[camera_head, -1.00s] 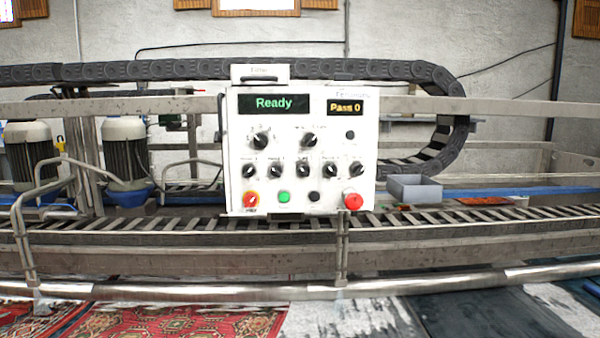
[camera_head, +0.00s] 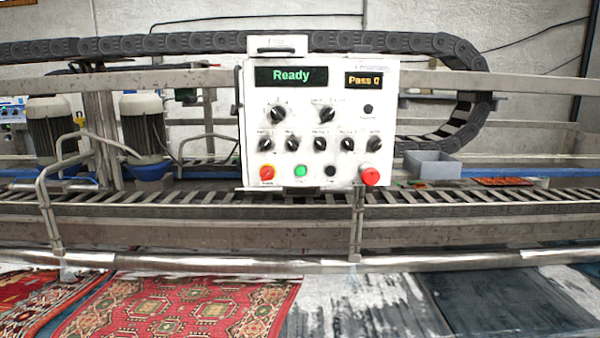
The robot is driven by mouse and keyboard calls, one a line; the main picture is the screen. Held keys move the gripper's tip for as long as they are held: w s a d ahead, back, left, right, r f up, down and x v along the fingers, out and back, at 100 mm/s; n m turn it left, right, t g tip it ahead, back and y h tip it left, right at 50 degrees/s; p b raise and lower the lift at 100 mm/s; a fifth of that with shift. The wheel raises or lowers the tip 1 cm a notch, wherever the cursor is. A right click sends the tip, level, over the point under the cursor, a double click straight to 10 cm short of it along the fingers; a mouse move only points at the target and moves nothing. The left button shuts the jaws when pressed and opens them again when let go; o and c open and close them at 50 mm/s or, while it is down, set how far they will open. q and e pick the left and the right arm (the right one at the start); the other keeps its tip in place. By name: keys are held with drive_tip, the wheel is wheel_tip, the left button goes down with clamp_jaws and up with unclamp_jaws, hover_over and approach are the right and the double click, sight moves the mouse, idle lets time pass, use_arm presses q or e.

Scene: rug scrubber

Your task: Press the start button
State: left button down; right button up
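The white control panel (camera_head: 320,118) stands upright in the middle of the view, mounted at the rail. Its left display (camera_head: 291,76) reads "Ready" in green and its right display (camera_head: 364,79) reads "Pass 0". The green button (camera_head: 300,171), which looks like the start button, is in the bottom row. Several black knobs sit above. Neither of my grippers is in view.
A metal rail (camera_head: 200,264) runs across in front of the panel, with a slatted track (camera_head: 480,197) behind it. Rugs (camera_head: 190,305) lie below the rail. A grey bin (camera_head: 433,165) and two motors (camera_head: 143,125) stand beyond. The space before the panel looks clear.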

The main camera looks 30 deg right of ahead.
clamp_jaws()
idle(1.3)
